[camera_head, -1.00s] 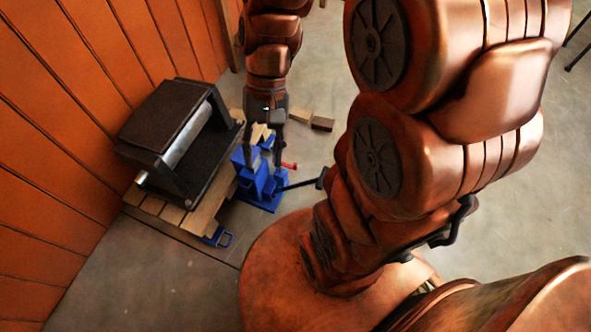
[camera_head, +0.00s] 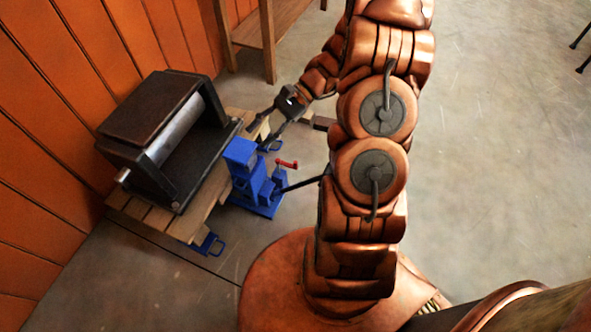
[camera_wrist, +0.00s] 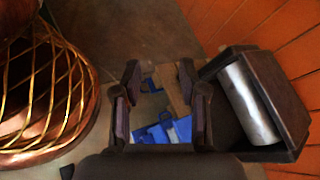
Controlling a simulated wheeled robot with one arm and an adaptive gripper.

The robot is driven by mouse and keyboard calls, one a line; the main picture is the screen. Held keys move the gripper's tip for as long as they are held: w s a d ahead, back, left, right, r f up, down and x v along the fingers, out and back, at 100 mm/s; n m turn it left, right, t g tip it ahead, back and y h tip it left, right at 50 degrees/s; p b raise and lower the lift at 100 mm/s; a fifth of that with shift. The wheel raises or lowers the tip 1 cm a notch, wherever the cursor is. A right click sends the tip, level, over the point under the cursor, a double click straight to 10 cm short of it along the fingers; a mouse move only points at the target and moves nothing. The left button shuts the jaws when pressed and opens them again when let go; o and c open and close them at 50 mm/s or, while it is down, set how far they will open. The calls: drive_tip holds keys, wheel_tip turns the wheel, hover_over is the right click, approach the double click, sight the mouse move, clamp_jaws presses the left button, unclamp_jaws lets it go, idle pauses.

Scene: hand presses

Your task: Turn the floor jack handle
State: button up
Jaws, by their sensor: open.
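The blue floor jack (camera_head: 241,160) stands upright on the floor beside the wooden pallet in the head view. A small red-tipped crank (camera_head: 287,164) sticks out on its right side, and a long black bar (camera_head: 302,184) runs right from its base until my arm hides it. My gripper (camera_head: 257,136) is open and empty, behind and above the jack, with its fingers pointing down-left. In the wrist view my open gripper (camera_wrist: 160,75) shows both fingers apart, and parts of the blue jack (camera_wrist: 165,131) appear between them near the palm. The red crank is not visible there.
A dark press with a metal roller (camera_head: 176,133) sits on the wooden pallet (camera_head: 195,221) left of the jack. A blue pallet jack part (camera_head: 208,245) shows at the front. A wooden table (camera_head: 268,45) stands behind. Open concrete floor lies to the right.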

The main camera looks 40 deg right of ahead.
drive_tip(key=w+d+f+m+t+y+b, duration=0.1)
drive_tip(key=w+d+f+m+t+b, duration=0.25)
drive_tip(key=f, duration=0.55)
drive_tip(key=d+f+m+t+y+b, duration=0.1)
drive_tip(key=d+f+m+t+b, duration=0.25)
drive_tip(key=d+f, duration=0.5)
drive_tip(key=m+t+h+b, duration=0.3)
drive_tip(key=m+t+b, duration=0.3)
drive_tip(key=m+b, duration=0.15)
approach(295, 164)
drive_tip(key=w+a+f, duration=0.1)
drive_tip(key=w, duration=0.1)
drive_tip(key=shift+n+t, duration=0.3)
drive_tip(key=shift+n, duration=0.05)
drive_tip(key=shift+f+b+x, duration=0.1)
drive_tip(key=shift+b+x, duration=0.55)
drive_tip(key=shift+x, duration=1.3)
drive_tip(key=shift+f+b+x, duration=0.15)
drive_tip(key=shift+b+x, duration=0.45)
drive_tip(key=shift+x, duration=1.35)
clamp_jaws()
